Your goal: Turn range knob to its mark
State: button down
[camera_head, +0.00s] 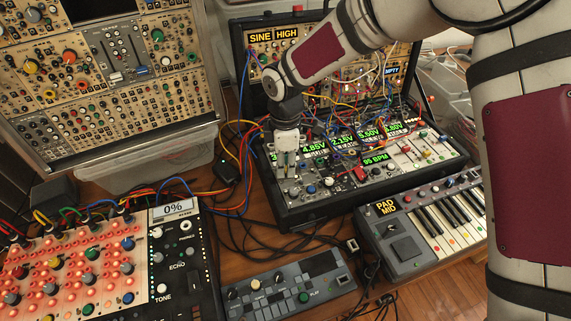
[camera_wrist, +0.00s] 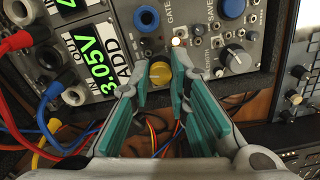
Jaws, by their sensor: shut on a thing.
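A yellow knob (camera_wrist: 160,73) sits at the panel's lower edge in the wrist view, between the teal finger pads of my gripper (camera_wrist: 160,88). The fingers are closed on it from both sides. No range label or mark can be read around it. In the head view my gripper (camera_head: 287,172) points down at the left end of the black synth case (camera_head: 330,213). The yellow knob is hidden there behind the fingers.
A display reading 3.05V (camera_wrist: 92,66) and plugged red and blue cables (camera_wrist: 50,118) lie left of the fingers. A blue knob (camera_wrist: 146,18) and a grey knob (camera_wrist: 234,54) stand close by.

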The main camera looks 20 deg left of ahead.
dwell(0.3)
jog(key=c, duration=1.8)
grip_release()
jog(key=shift+r, duration=0.55)
notch_tip(320, 180, up, 11)
jog(key=shift+f, duration=0.1)
